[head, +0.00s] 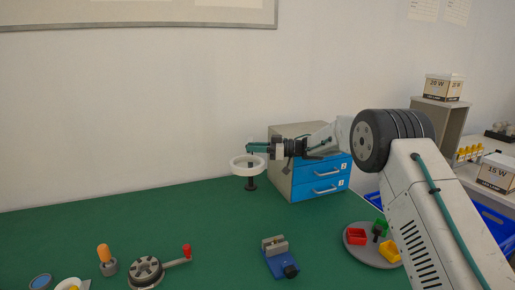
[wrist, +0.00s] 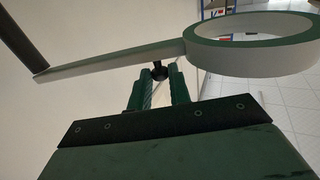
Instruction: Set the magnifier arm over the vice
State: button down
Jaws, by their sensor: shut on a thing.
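The magnifier, a white ring (head: 246,172) on a swing arm with a dark post (head: 251,184), stands at the back of the green bench, left of the drawer cabinet. In the wrist view its ring (wrist: 255,62) is at upper right and its pale arm (wrist: 115,68) runs left to a dark post. My gripper (head: 254,148) is just above the ring in the head view. In the wrist view my gripper (wrist: 158,80) is shut on a small dark knob (wrist: 159,70) beside the magnifier arm. The vice (head: 276,246), grey jaws on a blue base, sits at front centre, well in front of the ring.
A cabinet with blue drawers (head: 320,185) stands close behind my gripper. A round grey tray (head: 360,256) with coloured bins is at right. A crank device (head: 147,271) and an orange-topped piece (head: 104,254) are at front left. The bench between ring and vice is clear.

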jog(key=shift+r, duration=0.2)
jog(key=c, duration=1.3)
grip_release()
jog(key=s+d+r, duration=0.2)
jog(key=s, duration=0.5)
jog(key=s+d+r, duration=0.1)
jog(key=s+r, duration=0.1)
jog(key=s, duration=0.6)
jog(key=shift+s+d+r, duration=0.3)
jog(key=shift+d+r, duration=0.1)
